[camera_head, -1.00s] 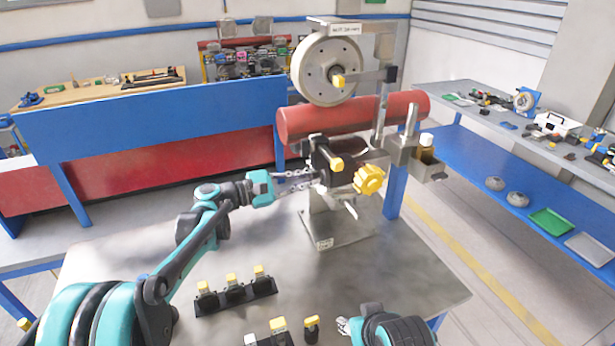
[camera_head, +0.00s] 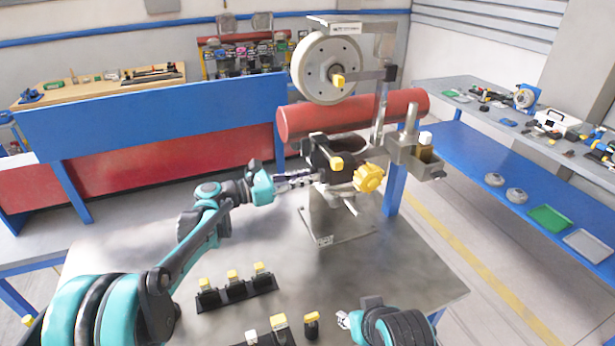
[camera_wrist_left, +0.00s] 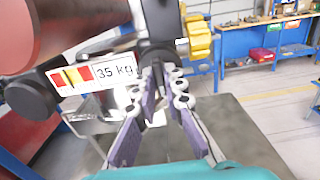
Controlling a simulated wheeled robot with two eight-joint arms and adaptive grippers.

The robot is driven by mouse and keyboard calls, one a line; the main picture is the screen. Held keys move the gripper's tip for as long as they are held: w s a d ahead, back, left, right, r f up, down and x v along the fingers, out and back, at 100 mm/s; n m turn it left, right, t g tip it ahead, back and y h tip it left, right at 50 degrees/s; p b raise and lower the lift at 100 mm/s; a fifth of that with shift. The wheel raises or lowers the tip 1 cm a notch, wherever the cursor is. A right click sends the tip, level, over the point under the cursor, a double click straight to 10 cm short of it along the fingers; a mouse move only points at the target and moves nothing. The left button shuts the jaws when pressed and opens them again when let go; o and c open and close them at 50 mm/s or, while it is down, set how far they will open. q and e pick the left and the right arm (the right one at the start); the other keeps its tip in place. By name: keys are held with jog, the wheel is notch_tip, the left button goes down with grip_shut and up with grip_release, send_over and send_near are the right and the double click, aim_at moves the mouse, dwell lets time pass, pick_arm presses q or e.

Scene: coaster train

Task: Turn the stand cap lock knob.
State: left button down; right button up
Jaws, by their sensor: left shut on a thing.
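The stand (camera_head: 340,220) stands on the metal table, with a black cap piece (camera_head: 322,157) bearing a yellow end and a yellow star knob (camera_head: 368,177) on its right. My left gripper (camera_head: 308,177) reaches the stand's left side below the black cap. In the left wrist view, its fingers (camera_wrist_left: 163,85) converge on a dark part under the cap, beside the 35 kg label (camera_wrist_left: 112,73). They are shut on this part, which I take as the stand cap lock knob; the fingertips mostly hide it. My right gripper (camera_head: 343,320) is low at the front, its jaws unclear.
A red cylinder (camera_head: 370,113) and a white wheel (camera_head: 325,68) sit above and behind the stand. A black rack (camera_head: 235,291) with several yellow-topped pieces lies on the table front. Bare table (camera_head: 130,255) lies to the left.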

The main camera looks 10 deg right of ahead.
dwell(0.5)
pick_arm(q)
jog(key=c, duration=1.6)
grip_release()
jog(key=s+a, duration=0.2)
jog(key=a, duration=0.9)
jog(key=shift+s+a, duration=0.15)
jog(key=shift+a, duration=0.25)
jog(key=shift+s, duration=0.1)
